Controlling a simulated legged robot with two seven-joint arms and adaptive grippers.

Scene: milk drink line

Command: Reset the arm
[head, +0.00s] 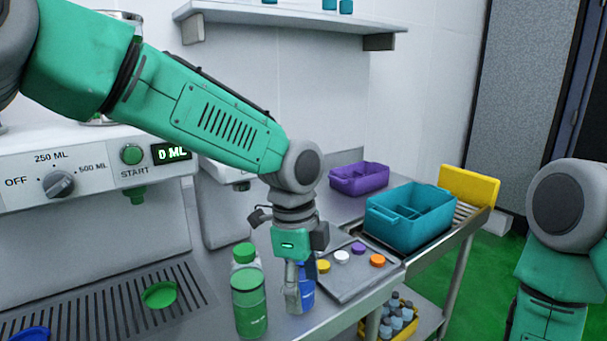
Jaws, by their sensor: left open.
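My left arm comes in from the upper left, and its gripper (299,290) points down over the counter. The gripper is open, with its fingers close beside a blue bottle (307,284); the fingers partly hide the bottle, and I cannot tell whether they touch it. A green bottle (250,305) stands upright to the left of the gripper. Behind it is a whitish container with a green cap (244,254). My right arm shows at the right edge; its gripper is out of the picture.
A dispenser (90,165) reads 0 ML above a drip grate (110,311) with a green cap-like piece (159,294). A tray (345,285) holds coloured caps. Beyond are a teal crate (385,224), a purple crate (345,188) and a yellow panel (467,187). A shelf hangs above.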

